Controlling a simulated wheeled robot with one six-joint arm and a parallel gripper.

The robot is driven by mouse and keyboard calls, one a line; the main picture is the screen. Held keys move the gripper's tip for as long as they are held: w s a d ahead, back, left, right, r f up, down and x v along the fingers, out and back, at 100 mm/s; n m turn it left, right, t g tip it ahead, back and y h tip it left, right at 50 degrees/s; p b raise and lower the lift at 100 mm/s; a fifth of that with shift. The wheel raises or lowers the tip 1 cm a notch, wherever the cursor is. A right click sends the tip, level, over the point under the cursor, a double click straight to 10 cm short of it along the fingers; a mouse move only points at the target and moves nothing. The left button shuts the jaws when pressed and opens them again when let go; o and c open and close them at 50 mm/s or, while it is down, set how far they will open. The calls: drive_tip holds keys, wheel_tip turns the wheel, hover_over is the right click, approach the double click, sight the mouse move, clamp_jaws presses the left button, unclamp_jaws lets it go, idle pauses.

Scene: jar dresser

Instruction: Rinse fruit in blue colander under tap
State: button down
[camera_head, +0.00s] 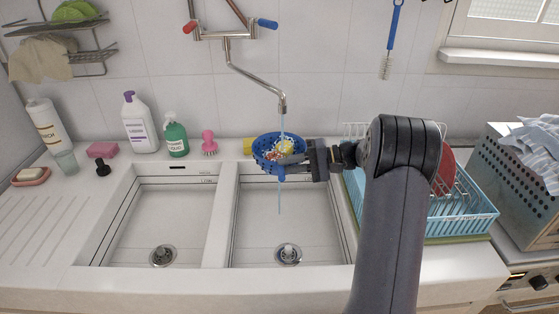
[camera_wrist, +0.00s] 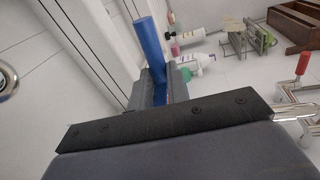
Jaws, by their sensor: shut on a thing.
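The blue colander (camera_head: 264,153) is held up above the back of the right sink basin, directly under the tap (camera_head: 283,103). Red, yellow and pale fruit (camera_head: 284,147) shows inside it. A thin stream of water runs from the tap into the colander, and water falls below it into the basin. My gripper (camera_head: 287,163) comes from the right and is shut on the colander's handle. In the wrist view the blue handle (camera_wrist: 148,42) sticks out from between the fingers; the colander's bowl is not seen there.
The double sink has a left basin (camera_head: 170,215) and a right basin (camera_head: 270,225). A blue dish rack (camera_head: 465,215) with a red plate (camera_head: 445,170) stands right, partly behind my arm. A green soap bottle (camera_head: 176,137), white bottle (camera_head: 138,125) and pink brush (camera_head: 209,145) line the back left.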

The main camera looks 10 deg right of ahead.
sight(282, 180)
drive_tip(key=shift+s+a+b, duration=1.5)
drive_tip(key=shift+s+a, duration=1.25)
drive_tip(key=shift+a, duration=0.1)
drive_tip(key=shift+r, duration=0.1)
drive_tip(key=shift+a, duration=0.1)
drive_tip(key=s+a+r, duration=0.3)
drive_tip(key=r, duration=0.1)
drive_tip(key=shift+s+a+p, duration=0.25)
drive_tip(key=shift+p, duration=0.15)
